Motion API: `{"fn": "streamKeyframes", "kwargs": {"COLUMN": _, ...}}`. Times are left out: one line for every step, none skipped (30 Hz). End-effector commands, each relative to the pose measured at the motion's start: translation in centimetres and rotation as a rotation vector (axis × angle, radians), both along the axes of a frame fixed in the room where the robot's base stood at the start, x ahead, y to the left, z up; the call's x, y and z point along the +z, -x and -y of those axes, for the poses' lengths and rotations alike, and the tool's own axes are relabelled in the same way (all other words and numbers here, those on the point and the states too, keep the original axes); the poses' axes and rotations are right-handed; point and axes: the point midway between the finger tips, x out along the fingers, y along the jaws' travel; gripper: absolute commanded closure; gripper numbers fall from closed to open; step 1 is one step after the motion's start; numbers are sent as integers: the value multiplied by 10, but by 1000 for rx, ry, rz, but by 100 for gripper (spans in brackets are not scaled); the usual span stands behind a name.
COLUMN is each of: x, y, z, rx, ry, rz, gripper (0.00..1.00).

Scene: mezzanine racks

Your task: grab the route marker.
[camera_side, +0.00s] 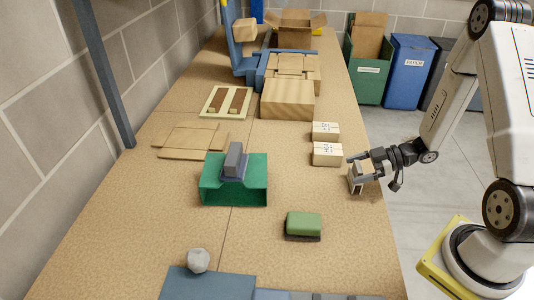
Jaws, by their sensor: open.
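My gripper (358,170) is low over the right edge of the tan worktop, with its jaws open. A grey upright block (233,158) stands on a green holder (230,188) left of my gripper. A green block with a dark base (303,224) lies nearer the camera. A grey faceted lump (198,260) sits at the front left.
Two labelled cartons (327,153) stand close behind my gripper. Flat cardboard (190,137), a slotted tray (226,102) and a wooden-looking box (288,100) lie farther back. A blue-grey panel (207,283) is at the front. Bins (409,70) stand beyond the right edge. The worktop between the green holder and cartons is clear.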

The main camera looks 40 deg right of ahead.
Motion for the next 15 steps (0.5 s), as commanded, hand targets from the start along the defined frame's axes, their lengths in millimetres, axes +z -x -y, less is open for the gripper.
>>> {"fn": "streamKeyframes", "kwargs": {"x": 0, "y": 0, "z": 0, "rx": 0, "ry": 0, "rz": 0, "gripper": 0}}
{"fn": "streamKeyframes", "kwargs": {"x": 0, "y": 0, "z": 0, "rx": 0, "ry": 0, "rz": 0, "gripper": 0}}
{"fn": "streamKeyframes", "kwargs": {"x": 0, "y": 0, "z": 0, "rx": 0, "ry": 0, "rz": 0, "gripper": 0}}
{"fn": "streamKeyframes", "kwargs": {"x": 0, "y": 0, "z": 0, "rx": 0, "ry": 0, "rz": 0, "gripper": 0}}
{"fn": "streamKeyframes", "kwargs": {"x": 0, "y": 0, "z": 0, "rx": 0, "ry": 0, "rz": 0, "gripper": 0}}
{"fn": "streamKeyframes", "kwargs": {"x": 0, "y": 0, "z": 0, "rx": 0, "ry": 0, "rz": 0, "gripper": 0}}
{"fn": "streamKeyframes", "kwargs": {"x": 0, "y": 0, "z": 0, "rx": 0, "ry": 0, "rz": 0, "gripper": 0}}
{"fn": "streamKeyframes", "kwargs": {"x": 0, "y": 0, "z": 0, "rx": 0, "ry": 0, "rz": 0, "gripper": 0}}
{"fn": "streamKeyframes", "kwargs": {"x": 0, "y": 0, "z": 0, "rx": 0, "ry": 0, "rz": 0, "gripper": 0}}
{"fn": "streamKeyframes", "kwargs": {"x": 0, "y": 0, "z": 0, "rx": 0, "ry": 0, "rz": 0, "gripper": 0}}
{"fn": "streamKeyframes", "kwargs": {"x": 0, "y": 0, "z": 0, "rx": 0, "ry": 0, "rz": 0, "gripper": 0}}
{"fn": "streamKeyframes", "kwargs": {"x": 0, "y": 0, "z": 0, "rx": 0, "ry": 0, "rz": 0, "gripper": 10}}
{"fn": "streamKeyframes", "kwargs": {"x": 0, "y": 0, "z": 0, "rx": 0, "ry": 0, "rz": 0, "gripper": 19}}
{"fn": "streamKeyframes", "kwargs": {"x": 0, "y": 0, "z": 0, "rx": 0, "ry": 0, "rz": 0, "gripper": 29}}
{"fn": "streamKeyframes", "kwargs": {"x": 0, "y": 0, "z": 0, "rx": 0, "ry": 0, "rz": 0, "gripper": 41}}
